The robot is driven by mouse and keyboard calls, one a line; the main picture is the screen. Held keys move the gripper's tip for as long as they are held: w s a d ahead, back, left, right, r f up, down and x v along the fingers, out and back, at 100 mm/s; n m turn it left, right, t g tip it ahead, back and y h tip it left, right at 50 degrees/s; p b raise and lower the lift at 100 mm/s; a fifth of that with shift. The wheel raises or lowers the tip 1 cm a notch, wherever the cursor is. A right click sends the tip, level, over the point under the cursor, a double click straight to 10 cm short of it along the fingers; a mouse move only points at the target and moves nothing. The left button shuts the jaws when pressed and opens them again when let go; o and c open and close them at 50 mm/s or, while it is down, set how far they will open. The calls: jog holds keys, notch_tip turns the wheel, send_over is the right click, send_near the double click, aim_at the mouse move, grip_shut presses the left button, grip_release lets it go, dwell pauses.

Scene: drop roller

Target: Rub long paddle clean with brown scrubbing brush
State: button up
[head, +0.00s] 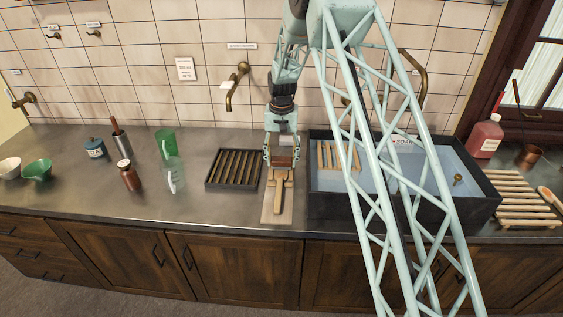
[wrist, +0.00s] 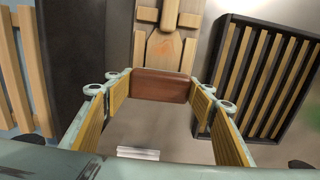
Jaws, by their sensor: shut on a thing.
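My gripper (head: 282,151) is over the board in the middle of the counter and is shut on the brown scrubbing brush (wrist: 163,86), a reddish-brown block between its fingertips. In the head view the brush is mostly hidden by the gripper. The long paddle (head: 278,197), light wood, lies on a pale board (head: 268,214), its narrow end towards the front edge. I cannot tell whether the brush touches the paddle.
A dark slatted rack (head: 233,169) stands left of the board. A water-filled sink (head: 440,180) with dark rims is on the right, with a wooden slatted piece in it. Bottles and glasses stand farther left. A wooden rack (head: 527,200) and red bottle (head: 486,138) are at far right.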

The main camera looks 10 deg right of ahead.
jog(key=shift+s, duration=0.1)
dwell(0.6)
jog(key=shift+s+a+f+b, duration=0.1)
jog(key=shift+s+a+b, duration=0.1)
jog(key=shift+s, duration=0.4)
jog(key=shift+s+a+b, duration=0.2)
jog(key=shift+s, duration=0.35)
jog(key=shift+s, duration=0.15)
jog(key=shift+s+a, duration=0.2)
jog(key=shift+s, duration=0.4)
jog(key=shift+s+a, duration=0.2)
jog(key=shift+s, duration=0.4)
jog(key=shift+r, duration=0.2)
notch_tip(320, 180, up, 8)
jog(key=p, duration=0.2)
jog(key=shift+p, duration=0.4)
dwell(1.0)
jog(key=shift+r+p, duration=0.4)
jog(key=shift+p, duration=1.65)
